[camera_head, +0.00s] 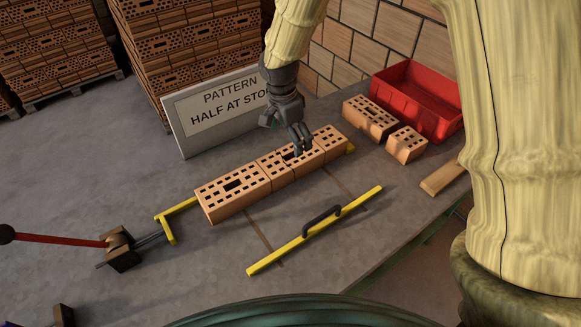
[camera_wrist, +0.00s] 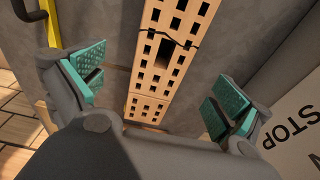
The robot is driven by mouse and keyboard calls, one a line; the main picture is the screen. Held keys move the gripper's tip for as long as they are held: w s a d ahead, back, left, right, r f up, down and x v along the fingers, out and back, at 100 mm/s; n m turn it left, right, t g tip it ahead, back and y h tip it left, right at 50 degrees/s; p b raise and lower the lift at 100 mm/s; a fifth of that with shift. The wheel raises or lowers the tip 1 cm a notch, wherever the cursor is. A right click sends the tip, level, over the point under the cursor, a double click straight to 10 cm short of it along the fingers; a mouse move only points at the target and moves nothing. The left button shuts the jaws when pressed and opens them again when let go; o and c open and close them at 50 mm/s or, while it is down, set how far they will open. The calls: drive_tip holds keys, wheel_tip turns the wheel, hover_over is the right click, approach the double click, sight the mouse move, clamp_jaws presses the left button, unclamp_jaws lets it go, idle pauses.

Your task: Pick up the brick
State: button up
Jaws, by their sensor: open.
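A row of orange perforated bricks lies end to end on the grey table: a left brick (camera_head: 233,192), a middle brick (camera_head: 280,170) and a right brick (camera_head: 333,146). My gripper (camera_head: 302,147) is over the row, near the middle and right bricks, and hides part of their tops. In the wrist view my open gripper (camera_wrist: 158,90) has its teal pads apart on either side of the row, with nothing between them held. A dark jagged line crosses one brick (camera_wrist: 165,72) near its large slot. I cannot tell whether the fingertips touch a brick.
A sign (camera_head: 220,108) stands behind the row. A yellow bar with a black handle (camera_head: 315,229) lies in front. A red crate (camera_head: 425,92), another brick (camera_head: 369,118) and a short brick (camera_head: 406,147) are at right. Yellow stops (camera_head: 172,222) are at the row's ends.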

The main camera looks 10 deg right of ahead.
sight(290, 156)
drive_tip(key=shift+w+d+f+p, duration=0.1)
drive_tip(key=shift+d+f+p, duration=0.1)
drive_tip(key=shift+f, duration=1.1)
drive_tip(key=shift+d+f+p, duration=0.1)
drive_tip(key=shift+f+p, duration=0.05)
drive_tip(key=shift+f, duration=1.15)
drive_tip(key=shift+w+a+f+p, duration=0.15)
drive_tip(key=shift+f+p, duration=0.15)
drive_tip(key=shift+f, duration=0.65)
drive_tip(key=shift+w+d+f+p, duration=0.15)
drive_tip(key=shift+f+p, duration=0.15)
drive_tip(key=shift+f, duration=1.35)
drive_tip(key=shift+c, duration=0.4)
drive_tip(key=c, duration=1.7)
drive_tip(key=shift+w, duration=0.1)
drive_tip(key=shift+c, duration=0.2)
drive_tip(key=shift+r, duration=0.2)
